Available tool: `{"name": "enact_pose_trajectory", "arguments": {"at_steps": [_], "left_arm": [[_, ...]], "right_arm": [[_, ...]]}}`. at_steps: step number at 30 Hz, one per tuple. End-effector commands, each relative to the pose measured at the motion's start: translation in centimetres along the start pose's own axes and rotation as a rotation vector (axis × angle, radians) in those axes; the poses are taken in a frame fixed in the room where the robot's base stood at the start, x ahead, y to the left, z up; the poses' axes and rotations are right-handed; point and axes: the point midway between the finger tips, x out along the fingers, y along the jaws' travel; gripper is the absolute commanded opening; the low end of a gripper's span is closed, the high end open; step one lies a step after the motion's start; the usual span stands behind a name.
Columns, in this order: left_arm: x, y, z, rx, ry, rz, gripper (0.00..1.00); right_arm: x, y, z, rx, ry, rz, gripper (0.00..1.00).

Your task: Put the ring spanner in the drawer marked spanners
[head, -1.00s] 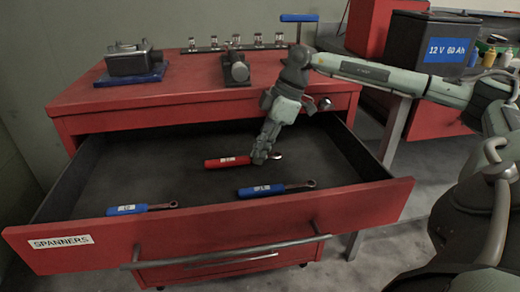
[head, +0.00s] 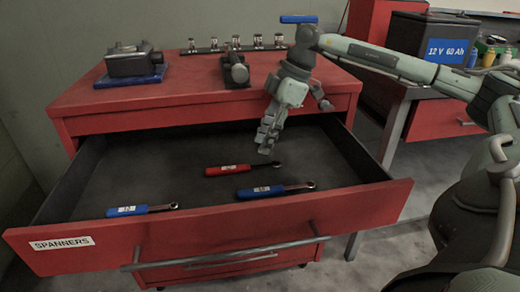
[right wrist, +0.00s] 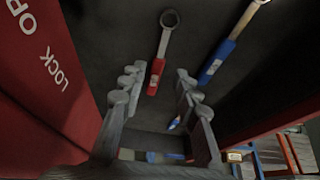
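The red-handled spanner (head: 228,170) lies flat on the dark floor of the open drawer marked SPANNERS (head: 140,243). In the right wrist view its red handle (right wrist: 155,76) and its ring end show beyond my fingers. My right gripper (head: 266,143) is above the drawer, just over the ring end in the head view. In the right wrist view its fingers (right wrist: 160,92) are spread apart with nothing held between them. My left gripper is not in view.
Two blue-handled spanners, one at front left (head: 128,210) and one at front centre (head: 262,191), also lie in the drawer. On the red cabinet top (head: 195,85) stand a grey part on a blue base (head: 128,62), a socket rail (head: 236,46) and another metal part (head: 235,70).

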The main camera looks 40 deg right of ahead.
Motion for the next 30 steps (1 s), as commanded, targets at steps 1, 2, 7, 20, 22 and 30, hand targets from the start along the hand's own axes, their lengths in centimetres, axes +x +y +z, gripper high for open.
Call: {"name": "enact_pose_trajectory", "arguments": {"at_steps": [1, 2, 7, 20, 22, 30], "left_arm": [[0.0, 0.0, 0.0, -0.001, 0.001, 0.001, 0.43], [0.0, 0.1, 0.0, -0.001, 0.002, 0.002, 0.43], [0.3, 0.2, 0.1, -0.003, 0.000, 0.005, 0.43], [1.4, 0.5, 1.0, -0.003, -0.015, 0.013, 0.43], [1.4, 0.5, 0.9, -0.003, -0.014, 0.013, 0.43], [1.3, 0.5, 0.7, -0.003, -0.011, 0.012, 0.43]], "right_arm": [[-1.4, 0.1, 0.0, 0.001, 0.002, 0.004, 0.31], [-2.1, 0.1, 0.0, 0.001, 0.001, 0.004, 0.31], [-5.6, 0.1, -0.1, 0.001, 0.002, 0.003, 0.31], [-8.5, 0.0, 0.0, 0.001, 0.000, -0.001, 0.31], [-8.5, 0.0, 0.0, 0.001, 0.000, 0.000, 0.31], [-8.5, 0.0, 0.0, 0.000, 0.000, 0.000, 0.31]]}}
